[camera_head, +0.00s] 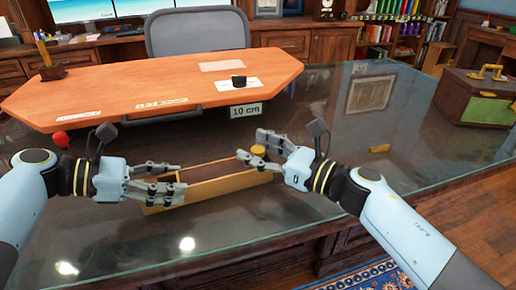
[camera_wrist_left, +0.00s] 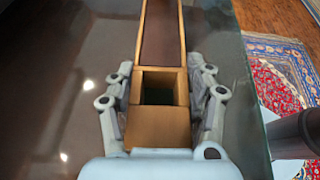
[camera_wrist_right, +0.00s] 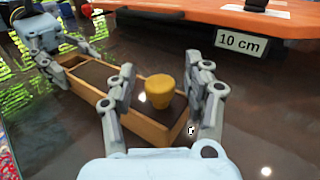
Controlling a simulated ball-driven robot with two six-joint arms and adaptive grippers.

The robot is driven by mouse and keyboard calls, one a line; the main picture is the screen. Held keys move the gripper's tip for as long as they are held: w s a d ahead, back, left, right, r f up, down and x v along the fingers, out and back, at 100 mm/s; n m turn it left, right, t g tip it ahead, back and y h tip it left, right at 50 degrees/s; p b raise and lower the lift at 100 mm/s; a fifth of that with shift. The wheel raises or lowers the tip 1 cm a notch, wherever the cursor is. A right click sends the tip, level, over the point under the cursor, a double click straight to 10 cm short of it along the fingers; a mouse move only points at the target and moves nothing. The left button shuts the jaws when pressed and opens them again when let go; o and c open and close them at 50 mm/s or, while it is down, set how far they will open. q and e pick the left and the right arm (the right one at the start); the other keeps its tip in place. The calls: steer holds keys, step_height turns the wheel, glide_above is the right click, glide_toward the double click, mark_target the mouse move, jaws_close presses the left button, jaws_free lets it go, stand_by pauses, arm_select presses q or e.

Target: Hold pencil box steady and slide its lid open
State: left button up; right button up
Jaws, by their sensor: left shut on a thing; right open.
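The pencil box (camera_head: 222,186) is a long, narrow light-wood box lying on the glass desk. A dark brown lid panel (camera_wrist_left: 160,35) runs along it, also seen in the right wrist view (camera_wrist_right: 95,74). In the left wrist view a dark gap (camera_wrist_left: 158,92) shows between the panel and a plain wood part (camera_wrist_left: 158,128) at the near end. A yellow knob (camera_wrist_right: 159,92) stands at the box's right end. My left gripper (camera_head: 178,180) is shut on the box's left end, fingers along both sides. My right gripper (camera_head: 264,152) is open, its fingers either side of the knob; contact is unclear.
An orange board (camera_head: 160,85) with a "10 cm" tag (camera_head: 246,110) lies behind the box. A red ball (camera_head: 61,139) is at left and a small yellow object (camera_head: 379,148) at right. A dark case (camera_head: 478,98) stands far right. The glass in front of the box is clear.

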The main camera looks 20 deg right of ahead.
jaws_close()
stand_by(0.3)
steer(key=shift+f, duration=0.1)
